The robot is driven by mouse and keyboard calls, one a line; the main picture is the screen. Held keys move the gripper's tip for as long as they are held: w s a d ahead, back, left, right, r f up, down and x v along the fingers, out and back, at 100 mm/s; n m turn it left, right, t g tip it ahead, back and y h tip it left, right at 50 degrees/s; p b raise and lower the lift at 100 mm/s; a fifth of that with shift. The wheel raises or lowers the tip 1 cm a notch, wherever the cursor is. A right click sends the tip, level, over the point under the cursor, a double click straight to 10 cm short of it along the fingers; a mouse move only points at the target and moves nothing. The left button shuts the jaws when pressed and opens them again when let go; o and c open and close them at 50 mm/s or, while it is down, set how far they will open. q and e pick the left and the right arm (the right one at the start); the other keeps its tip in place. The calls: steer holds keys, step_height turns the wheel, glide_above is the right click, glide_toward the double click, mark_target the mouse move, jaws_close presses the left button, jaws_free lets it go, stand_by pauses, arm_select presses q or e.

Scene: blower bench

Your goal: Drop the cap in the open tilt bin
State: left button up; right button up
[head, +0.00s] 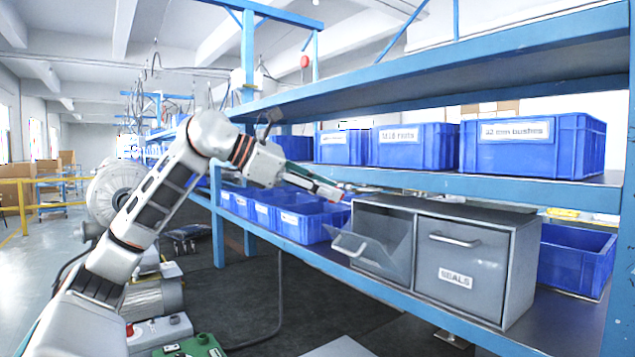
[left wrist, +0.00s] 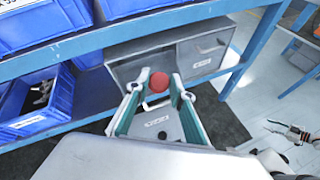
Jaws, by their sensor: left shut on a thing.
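My left gripper (head: 335,191) is above the front of the grey bin cabinet in the head view. In the left wrist view the left gripper (left wrist: 160,97) is shut on a round red cap (left wrist: 158,82), held between its fingertips. The open tilt bin (head: 380,252) is the left one of the cabinet, its front tipped outward. Its labelled front (left wrist: 157,123) shows below the cap between the fingers in the left wrist view. The cap is apart from the bin. What looks like my right gripper (left wrist: 293,132) shows small at the right edge; its jaws are unclear.
The closed SEALS bin (head: 462,268) is right of the open one. Blue crates (head: 413,146) stand on the shelf above, and more blue crates (head: 307,226) stand left of the cabinet. The blue upper shelf edge (head: 470,184) runs close behind the gripper.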

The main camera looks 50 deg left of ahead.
arm_select(q)
steer(key=shift+w+d+f+p, duration=0.1)
steer(key=shift+w+f+p, duration=0.45)
steer(key=shift+w, duration=0.6)
steer(key=shift+w+d+f+p, duration=0.1)
steer(key=shift+w+f+p, duration=0.2)
steer(key=shift+w+p, duration=0.65)
steer(key=shift+w+d+f+p, duration=0.1)
steer(key=shift+w+f+p, duration=0.35)
steer(key=shift+w, duration=0.9)
steer(key=shift+w+f, duration=0.25)
steer(key=shift+w, duration=0.2)
steer(key=o, duration=0.8)
steer(key=shift+c, duration=0.2)
